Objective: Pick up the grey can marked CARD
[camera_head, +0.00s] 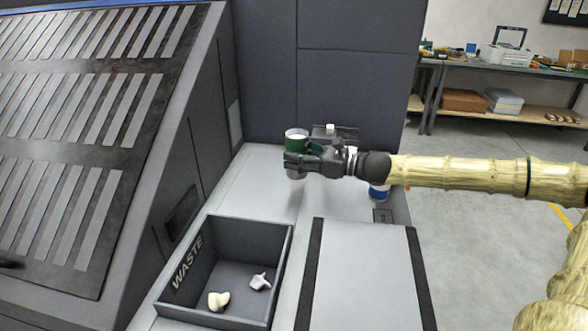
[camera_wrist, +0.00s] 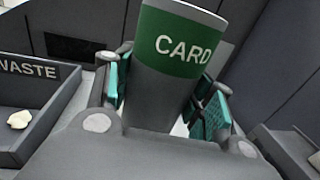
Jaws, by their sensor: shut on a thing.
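The grey can marked CARD, with a green band and white lettering, fills the middle of the wrist view (camera_wrist: 165,85). In the head view its green band and pale top (camera_head: 296,140) show at the end of my arm. My gripper (camera_head: 300,160) is shut around the can, with teal pads on both sides of it in the wrist view. The can's lower end shows just below the fingers in the head view. I cannot tell for sure whether its base touches the grey surface.
An open dark tray marked WASTE (camera_head: 283,262) stands in front, holding two small pale pieces (camera_head: 218,300). A blue and white can (camera_head: 379,192) stands behind my forearm at right. A light panel with dark edge strips (camera_head: 366,275) lies right of the tray. A dark cabinet wall (camera_head: 345,85) rises behind.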

